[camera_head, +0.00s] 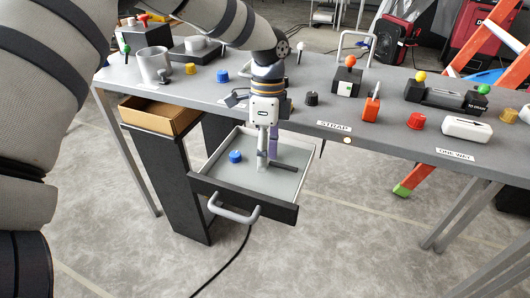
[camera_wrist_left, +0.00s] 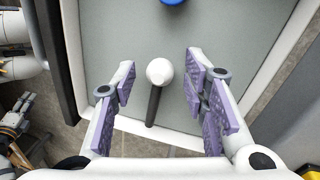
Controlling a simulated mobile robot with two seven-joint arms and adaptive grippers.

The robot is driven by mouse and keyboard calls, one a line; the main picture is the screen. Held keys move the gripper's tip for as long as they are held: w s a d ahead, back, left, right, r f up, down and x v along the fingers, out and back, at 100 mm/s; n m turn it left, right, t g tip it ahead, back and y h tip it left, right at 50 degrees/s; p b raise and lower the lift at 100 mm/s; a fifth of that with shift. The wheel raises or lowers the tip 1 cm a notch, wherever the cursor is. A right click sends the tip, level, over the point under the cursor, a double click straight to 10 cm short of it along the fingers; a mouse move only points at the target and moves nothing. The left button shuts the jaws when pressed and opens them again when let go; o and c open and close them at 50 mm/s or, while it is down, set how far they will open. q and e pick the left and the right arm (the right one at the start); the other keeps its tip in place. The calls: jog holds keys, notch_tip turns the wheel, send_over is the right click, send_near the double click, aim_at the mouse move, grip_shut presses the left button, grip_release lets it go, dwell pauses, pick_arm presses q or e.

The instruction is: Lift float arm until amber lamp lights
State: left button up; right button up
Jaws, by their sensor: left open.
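My left gripper (camera_head: 262,164) reaches down into the open drawer (camera_head: 210,180). It is open; in the left wrist view its purple-padded fingers (camera_wrist_left: 165,95) stand apart. Between them in that view is a black rod (camera_wrist_left: 153,108) with a rounded white end (camera_wrist_left: 160,72), touching neither finger. In the head view a black bar (camera_head: 282,166) shows in the drawer beside the fingers. I cannot tell which part is the float arm. An orange ball (camera_head: 350,61) on a black box and a yellow ball (camera_head: 420,76) are on the table; neither is clearly the amber lamp.
A blue knob (camera_head: 235,156) lies in the drawer, left of my gripper; it also shows in the left wrist view (camera_wrist_left: 172,1). The drawer walls surround the gripper. A grey mug (camera_head: 154,66), an orange switch (camera_head: 371,106) and a red knob (camera_head: 416,121) stand on the table.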

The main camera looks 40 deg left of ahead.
pick_arm(q)
grip_shut()
jog(key=shift+r, duration=0.15)
jog(key=y, duration=0.1)
jog(key=r+y+p, duration=0.1)
jog(key=shift+w+d+r+g+y, duration=0.1)
jog(key=shift+d+r+g+y, duration=0.15)
jog(key=shift+d+g+y, duration=0.1)
jog(key=shift+w+d+r+n+g+y+b, duration=0.1)
jog(key=shift+d+r+g+y, duration=0.2)
jog(key=shift+y, duration=0.4)
jog(key=shift+w+d+r+n+g+y+b, duration=0.15)
jog(key=shift+d+r+y, duration=0.2)
jog(key=shift+y, duration=0.3)
jog(key=shift+s+d+r+n+g+y+b, duration=0.1)
jog(key=shift+d+r+y, duration=0.25)
jog(key=shift+y, duration=0.35)
jog(key=shift+a+r, duration=0.1)
